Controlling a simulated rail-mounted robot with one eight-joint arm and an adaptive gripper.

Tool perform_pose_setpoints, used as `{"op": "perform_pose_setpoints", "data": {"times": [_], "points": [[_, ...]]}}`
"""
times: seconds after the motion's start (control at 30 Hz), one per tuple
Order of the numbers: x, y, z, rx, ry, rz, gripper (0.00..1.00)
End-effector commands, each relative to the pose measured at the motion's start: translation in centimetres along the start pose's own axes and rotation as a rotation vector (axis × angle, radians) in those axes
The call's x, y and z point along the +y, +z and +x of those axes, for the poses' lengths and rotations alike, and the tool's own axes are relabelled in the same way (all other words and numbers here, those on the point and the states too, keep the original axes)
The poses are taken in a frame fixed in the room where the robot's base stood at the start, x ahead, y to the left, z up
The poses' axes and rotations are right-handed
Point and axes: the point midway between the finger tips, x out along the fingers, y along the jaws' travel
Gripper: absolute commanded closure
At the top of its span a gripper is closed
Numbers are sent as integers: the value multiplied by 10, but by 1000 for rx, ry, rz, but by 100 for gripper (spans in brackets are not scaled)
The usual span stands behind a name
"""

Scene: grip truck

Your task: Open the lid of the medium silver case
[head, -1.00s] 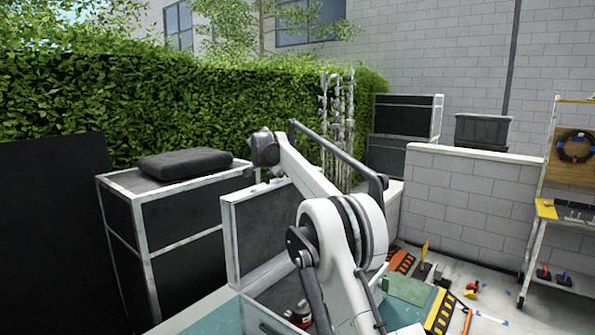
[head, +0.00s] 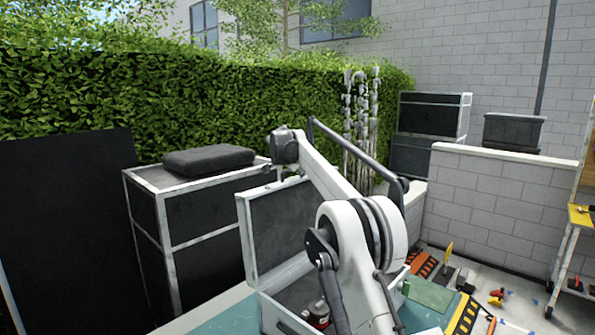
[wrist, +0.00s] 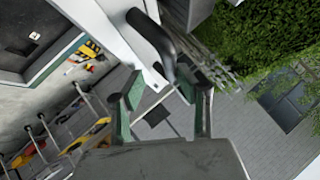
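A silver-framed case with dark panels stands in front of me in the head view, and I take it for the medium silver case. Its lid (head: 283,228) is raised, leaning slightly back to the left, and its body (head: 268,305) is open beneath. A dark and red item (head: 318,313) sits inside. My arm covers the right part of the case, and my gripper is not clearly seen there. In the wrist view my gripper (wrist: 158,85) has its green-padded fingers spread apart. A white part with a dark bar (wrist: 153,35) lies past the fingertips; I cannot tell whether they touch it.
A taller silver-framed case (head: 208,223) with a black cushion (head: 208,160) stands to the left. A low block wall (head: 497,200), stacked cases (head: 433,115) and a yellow-shelved rack (head: 580,215) are to the right. Small tools litter the floor there.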

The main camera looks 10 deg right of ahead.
Motion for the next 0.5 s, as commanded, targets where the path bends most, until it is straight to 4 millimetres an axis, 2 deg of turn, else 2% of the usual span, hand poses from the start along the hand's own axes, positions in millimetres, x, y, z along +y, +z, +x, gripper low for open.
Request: {"op": "perform_pose_setpoints", "data": {"times": [0.5], "points": [[1, 2, -1, -3, 2, 1, 70]]}}
